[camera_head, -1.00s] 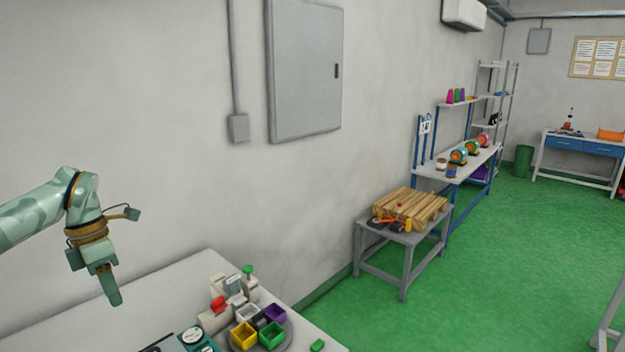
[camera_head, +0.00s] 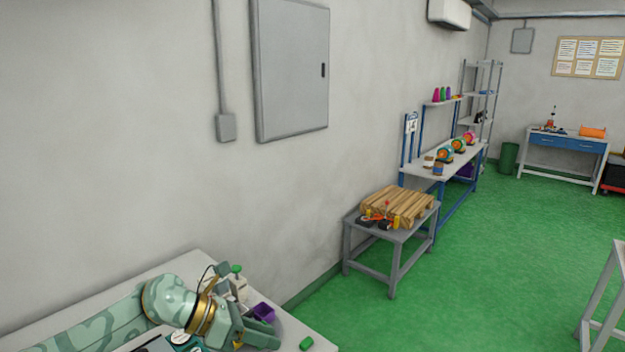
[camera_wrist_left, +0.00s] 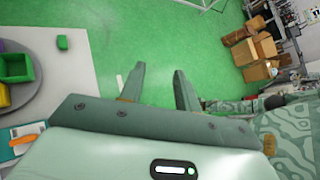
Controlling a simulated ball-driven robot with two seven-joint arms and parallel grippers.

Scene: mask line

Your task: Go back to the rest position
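My left gripper (camera_head: 258,336) is low over the near table (camera_head: 150,283) at the bottom left of the head view, its arm reaching in from the left. It covers much of the table's contents. In the left wrist view the two fingers of my left gripper (camera_wrist_left: 158,78) are apart, with only green floor between them. No object is held. My right gripper is not in view.
A purple bin (camera_head: 264,312) shows beside my gripper, and a small green block (camera_head: 306,343) lies near the table's right edge. Beyond stands a grey stand (camera_head: 392,246) with wooden beams (camera_head: 400,204). Green floor is open to the right.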

